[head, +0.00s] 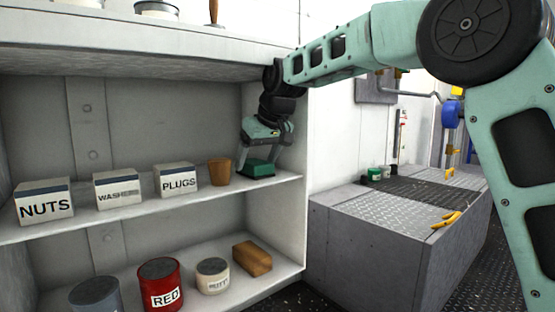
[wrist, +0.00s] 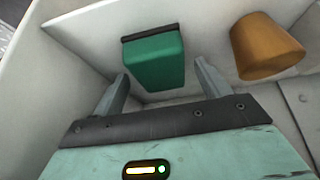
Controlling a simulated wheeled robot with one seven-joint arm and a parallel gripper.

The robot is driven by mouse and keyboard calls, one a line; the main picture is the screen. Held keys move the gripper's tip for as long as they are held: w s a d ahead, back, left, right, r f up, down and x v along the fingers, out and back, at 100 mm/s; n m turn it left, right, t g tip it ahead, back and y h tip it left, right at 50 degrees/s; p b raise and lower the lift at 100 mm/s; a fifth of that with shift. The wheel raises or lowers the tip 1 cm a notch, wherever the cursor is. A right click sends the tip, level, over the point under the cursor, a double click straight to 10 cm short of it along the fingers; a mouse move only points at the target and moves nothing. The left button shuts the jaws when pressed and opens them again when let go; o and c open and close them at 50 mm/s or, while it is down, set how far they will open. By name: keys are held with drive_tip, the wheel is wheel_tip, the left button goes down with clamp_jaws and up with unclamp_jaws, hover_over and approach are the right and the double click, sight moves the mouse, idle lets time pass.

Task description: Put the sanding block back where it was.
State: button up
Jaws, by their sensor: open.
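A green block with a dark strip along one edge, which looks like the sanding block (head: 258,168), rests at the right end of the middle shelf (head: 120,218), near the side wall. My gripper (head: 262,150) is just above it, pointing down, with the jaws open. In the wrist view the green block (wrist: 155,62) lies ahead of the gap between the two spread fingers of my gripper (wrist: 160,75). No clear contact between fingers and block shows.
A brown tapered cup (head: 220,172) stands close left of the green block. Boxes marked PLUGS (head: 177,180), WASHERS (head: 118,189) and NUTS (head: 44,202) stand further left. The lower shelf holds a red can (head: 161,285), other tins and a brown block (head: 252,258).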

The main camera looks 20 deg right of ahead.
drive_tip(key=s+d+p, duration=0.3)
drive_tip(key=s+p, duration=0.1)
drive_tip(key=s, duration=0.7)
drive_tip(key=shift+s+d+r, duration=0.25)
drive_tip(key=shift+s+d, duration=0.1)
drive_tip(key=shift+d, duration=0.05)
drive_tip(key=s+a+f+n+g, duration=0.2)
drive_tip(key=s+a+f+g, duration=0.1)
drive_tip(key=s+a+f, duration=0.75)
drive_tip(key=s+f+n+g, duration=0.1)
drive_tip(key=s+f, duration=0.2)
drive_tip(key=s, duration=0.7)
drive_tip(key=s+f+n+g+h, duration=0.1)
drive_tip(key=s+f, duration=0.3)
drive_tip(key=s, duration=0.6)
drive_tip(key=shift+g, duration=0.4)
drive_tip(key=shift+d+r, duration=0.1)
